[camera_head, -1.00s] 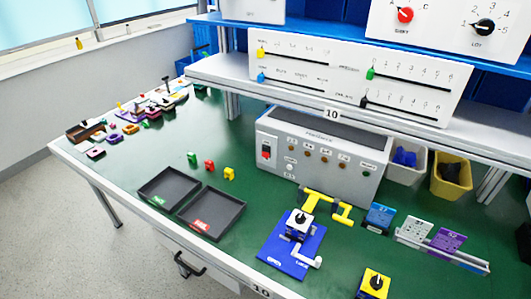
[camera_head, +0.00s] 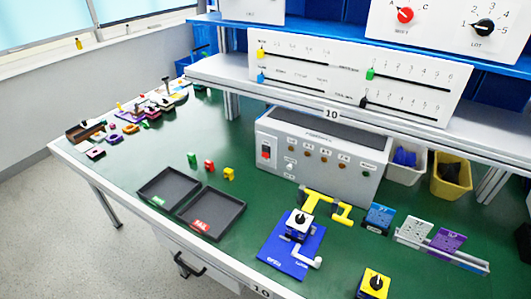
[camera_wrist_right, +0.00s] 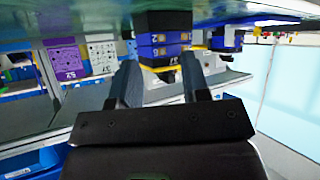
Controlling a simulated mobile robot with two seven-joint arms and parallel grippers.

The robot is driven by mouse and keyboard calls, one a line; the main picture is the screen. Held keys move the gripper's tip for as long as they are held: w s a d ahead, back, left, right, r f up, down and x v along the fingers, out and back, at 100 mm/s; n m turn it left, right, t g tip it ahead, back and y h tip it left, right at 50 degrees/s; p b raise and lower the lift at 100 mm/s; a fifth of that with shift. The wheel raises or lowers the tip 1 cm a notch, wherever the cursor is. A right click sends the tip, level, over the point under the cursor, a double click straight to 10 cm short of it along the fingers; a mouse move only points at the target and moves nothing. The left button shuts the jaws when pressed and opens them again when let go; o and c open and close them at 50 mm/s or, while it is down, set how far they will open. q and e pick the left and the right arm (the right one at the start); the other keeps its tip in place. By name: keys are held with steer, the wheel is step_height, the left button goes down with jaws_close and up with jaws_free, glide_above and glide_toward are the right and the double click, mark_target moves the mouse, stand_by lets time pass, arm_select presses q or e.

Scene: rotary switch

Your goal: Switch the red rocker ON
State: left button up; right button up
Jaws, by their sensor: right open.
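The red rocker (camera_head: 266,151) sits in a dark frame at the left end of the front face of a grey control box (camera_head: 320,160) on the green bench. Which way the rocker is tipped is too small to tell. Neither gripper shows in the head view. My right gripper (camera_wrist_right: 160,85) shows in the right wrist view with its two dark fingers apart and nothing between them. The rocker cannot be made out in that view. My left gripper is not in view.
Two dark trays (camera_head: 242,205) lie left of the box, with small coloured blocks (camera_head: 209,166) behind them. A blue plate with a crank (camera_head: 270,250) and a yellow bracket (camera_head: 314,197) stand before the box. A shelf (camera_head: 220,70) overhangs the back. Green bench around the blocks is clear.

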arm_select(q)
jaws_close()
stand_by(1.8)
